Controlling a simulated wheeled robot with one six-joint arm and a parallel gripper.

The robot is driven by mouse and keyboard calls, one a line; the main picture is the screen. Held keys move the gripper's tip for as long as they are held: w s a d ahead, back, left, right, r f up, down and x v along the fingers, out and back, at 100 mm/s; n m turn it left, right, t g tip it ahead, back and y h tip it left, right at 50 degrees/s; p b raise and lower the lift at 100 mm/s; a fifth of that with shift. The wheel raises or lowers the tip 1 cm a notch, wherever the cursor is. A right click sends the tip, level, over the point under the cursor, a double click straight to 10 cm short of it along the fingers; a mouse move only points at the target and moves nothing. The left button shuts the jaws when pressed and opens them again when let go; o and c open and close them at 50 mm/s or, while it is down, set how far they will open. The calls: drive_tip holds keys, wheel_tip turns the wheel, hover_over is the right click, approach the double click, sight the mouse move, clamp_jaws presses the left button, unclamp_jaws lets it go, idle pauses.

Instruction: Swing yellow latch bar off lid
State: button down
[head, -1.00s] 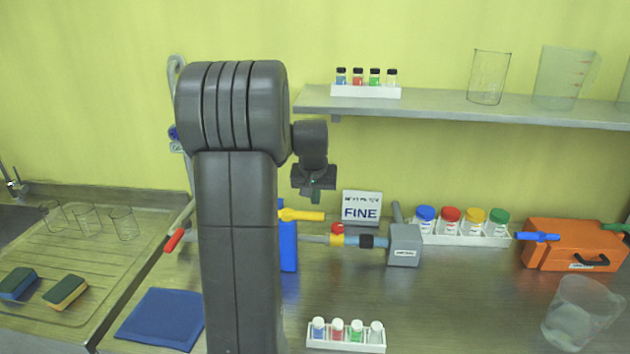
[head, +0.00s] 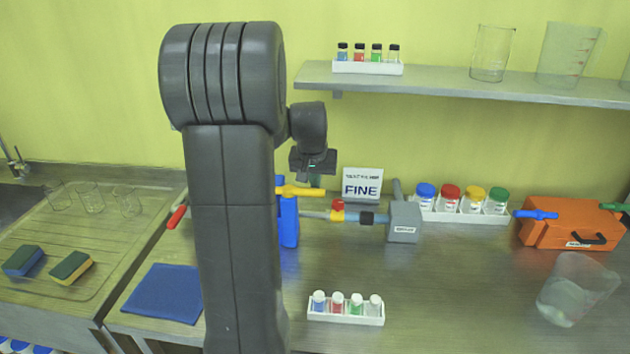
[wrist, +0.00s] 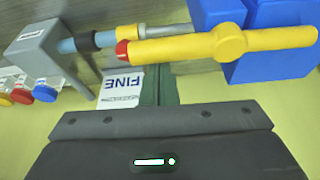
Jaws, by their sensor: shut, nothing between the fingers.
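The yellow latch bar (head: 300,191) lies level on top of a blue upright body (head: 289,222), partly behind my arm in the head view. In the wrist view the bar (wrist: 185,48) runs across the top, with a round hub over blue blocks (wrist: 268,62). A red piece shows at its left end. I cannot make out the lid apart from the blue body. My gripper (head: 316,181) is shut and empty, close to the bar's free end in the head view. In the wrist view its green fingers (wrist: 159,88) are together, just below the bar; I cannot tell whether they touch it.
The FINE sign (head: 362,185) stands behind. A vial rack (head: 345,314) is in front; coloured-lid jars (head: 460,200) and an orange case (head: 570,224) are right. Open bench lies between.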

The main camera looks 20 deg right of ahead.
drive_tip(key=shift+s+m, duration=0.2)
drive_tip(key=shift+m, duration=0.1)
drive_tip(key=s+m+b, duration=0.1)
drive_tip(key=m, duration=0.1)
drive_tip(key=s+a+m+h+b, duration=0.1)
drive_tip(key=b, duration=0.1)
drive_tip(key=shift+a+f+m+g, duration=0.1)
drive_tip(key=shift+f+m+g, duration=0.1)
drive_tip(key=shift+m+g, duration=0.2)
drive_tip(key=s+a+m+g+b, duration=0.2)
drive_tip(key=a+m+g+b, duration=0.2)
drive_tip(key=a+m, duration=0.3)
drive_tip(key=shift+s+r+m+h, duration=0.2)
drive_tip(key=shift+s+m+h, duration=0.2)
drive_tip(key=shift+m, duration=2.1)
drive_tip(key=shift+a, duration=0.1)
